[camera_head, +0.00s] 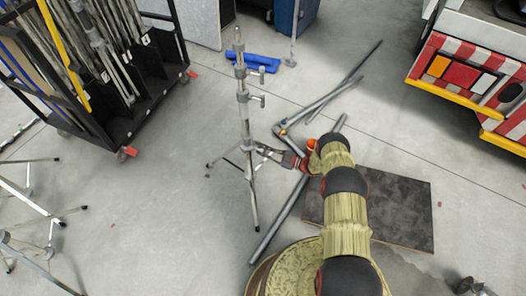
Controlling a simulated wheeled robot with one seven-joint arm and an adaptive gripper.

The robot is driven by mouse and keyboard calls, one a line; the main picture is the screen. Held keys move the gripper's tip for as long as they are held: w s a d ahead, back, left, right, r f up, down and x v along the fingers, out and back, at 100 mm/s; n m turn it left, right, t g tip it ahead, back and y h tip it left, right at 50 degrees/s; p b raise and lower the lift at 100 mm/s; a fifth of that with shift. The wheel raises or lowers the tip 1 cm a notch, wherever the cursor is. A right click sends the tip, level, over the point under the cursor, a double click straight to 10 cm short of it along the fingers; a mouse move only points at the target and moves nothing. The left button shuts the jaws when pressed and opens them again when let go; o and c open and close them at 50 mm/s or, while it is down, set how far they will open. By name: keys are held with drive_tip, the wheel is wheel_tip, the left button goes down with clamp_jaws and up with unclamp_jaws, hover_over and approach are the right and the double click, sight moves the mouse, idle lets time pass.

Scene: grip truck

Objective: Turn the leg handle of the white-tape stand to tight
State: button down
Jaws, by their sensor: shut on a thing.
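A grey metal stand (244,112) stands upright on the concrete floor near the middle of the head view. Its legs are spread low, and two clamp collars with side handles show on its upper column. My arm reaches in from the lower right, and my gripper (263,149) meets the column at the low leg collar. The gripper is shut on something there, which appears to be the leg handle. The fingers cover the handle, so its angle cannot be seen. White tape on the stand is too small to make out.
Long metal pipes (277,218) lie on the floor close to the stand and under my arm. A dark board (400,205) lies at right. A black cart (150,95) of stands is at upper left, more stand legs (30,190) at left. A blue object (252,62) lies behind.

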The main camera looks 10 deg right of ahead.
drive_tip(key=shift+f+m, duration=0.1)
drive_tip(key=shift+m, duration=0.4)
drive_tip(key=c, duration=1.8)
unclamp_jaws()
drive_tip(key=v, duration=1.2)
